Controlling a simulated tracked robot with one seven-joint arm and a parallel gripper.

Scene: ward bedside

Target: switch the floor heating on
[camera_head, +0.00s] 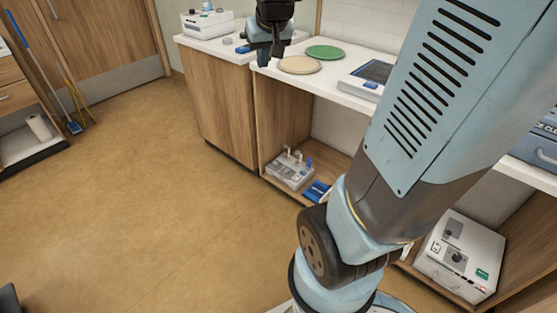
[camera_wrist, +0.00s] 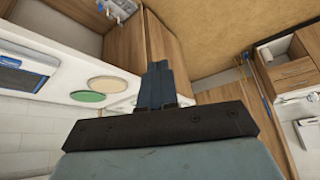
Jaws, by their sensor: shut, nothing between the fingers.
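My gripper (camera_head: 264,62) is shut and empty, in the air in front of the counter corner, near a beige round disc. In the wrist view my gripper's fingers (camera_wrist: 158,84) lie together, pointing at the wooden cabinet. No control marked as floor heating can be made out. A white box (camera_head: 458,258) with a dark dial and a green label stands on a low shelf at the lower right; its markings are too small to read. My arm hides part of the counter and shelves.
The white counter (camera_head: 350,92) bears a green disc (camera_head: 325,52), a beige disc (camera_head: 299,65) and a device with a dark screen (camera_head: 374,72). A grey rack device (camera_head: 290,170) sits on the open shelf. A broom (camera_head: 40,60) leans at the left. The brown floor (camera_head: 130,200) is clear.

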